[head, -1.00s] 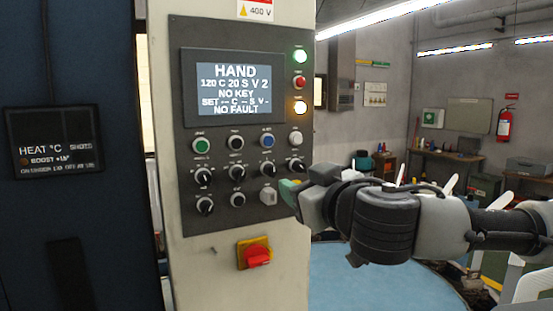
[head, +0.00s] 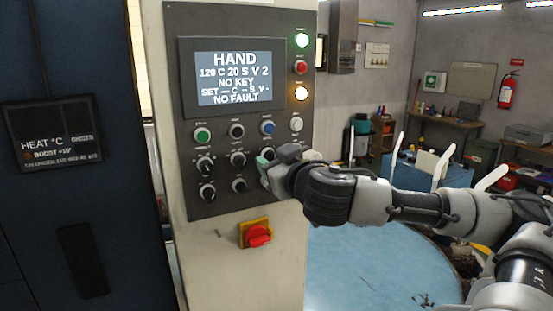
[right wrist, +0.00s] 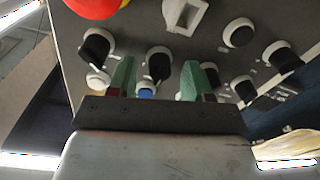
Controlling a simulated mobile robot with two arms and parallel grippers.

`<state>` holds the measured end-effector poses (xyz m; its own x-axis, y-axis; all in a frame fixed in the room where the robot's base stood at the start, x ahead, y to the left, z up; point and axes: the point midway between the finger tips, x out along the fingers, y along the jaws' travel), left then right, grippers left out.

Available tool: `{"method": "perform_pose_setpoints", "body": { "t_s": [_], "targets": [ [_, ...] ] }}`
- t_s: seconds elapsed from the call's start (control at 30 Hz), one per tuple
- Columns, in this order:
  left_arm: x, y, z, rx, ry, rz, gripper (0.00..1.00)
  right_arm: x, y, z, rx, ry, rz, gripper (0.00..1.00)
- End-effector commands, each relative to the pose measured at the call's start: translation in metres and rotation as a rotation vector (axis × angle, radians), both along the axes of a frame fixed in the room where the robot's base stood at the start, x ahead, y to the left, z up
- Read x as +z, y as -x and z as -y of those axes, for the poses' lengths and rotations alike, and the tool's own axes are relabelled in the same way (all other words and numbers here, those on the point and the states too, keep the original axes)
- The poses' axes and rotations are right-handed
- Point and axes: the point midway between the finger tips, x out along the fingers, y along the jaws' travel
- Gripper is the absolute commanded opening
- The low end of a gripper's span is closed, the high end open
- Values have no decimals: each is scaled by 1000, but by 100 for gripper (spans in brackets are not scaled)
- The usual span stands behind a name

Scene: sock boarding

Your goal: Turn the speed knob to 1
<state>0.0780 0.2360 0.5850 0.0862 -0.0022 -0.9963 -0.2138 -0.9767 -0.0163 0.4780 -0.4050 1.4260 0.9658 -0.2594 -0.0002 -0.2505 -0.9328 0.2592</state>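The dark control panel (head: 190,100) carries rows of buttons and black knobs. Its screen (head: 234,78) reads HAND, 120 C 20 S V 2, NO KEY, NO FAULT. My right gripper (head: 266,168) is at the middle knob row, below the blue button (head: 268,128). In the right wrist view its green fingertips (right wrist: 157,80) are apart, one on each side of a black knob (right wrist: 158,63) near the blue button (right wrist: 146,93). Contact with the knob cannot be told. Knob labels are too small to read, so which is the speed knob is unclear. My left gripper is out of view.
Nearby are other knobs (head: 207,192), a grey switch (right wrist: 185,14) and a red rotary switch (head: 258,235) on yellow. It also shows in the right wrist view (right wrist: 95,6). A blue round table (head: 370,265) lies right of the cabinet.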

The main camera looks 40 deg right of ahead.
Motion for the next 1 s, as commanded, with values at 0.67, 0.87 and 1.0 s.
{"method": "perform_pose_setpoints", "body": {
  "t_s": [0.67, 0.87, 1.0],
  "targets": [
    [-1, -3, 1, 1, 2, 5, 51, 0, 0, 0, 0, 54, -17, 1],
    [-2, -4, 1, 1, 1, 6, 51, 0, 0, 0, 1, 174, -55, 1],
    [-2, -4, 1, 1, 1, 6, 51, 1, 0, 0, 1, 286, -91, 1]
  ]
}}
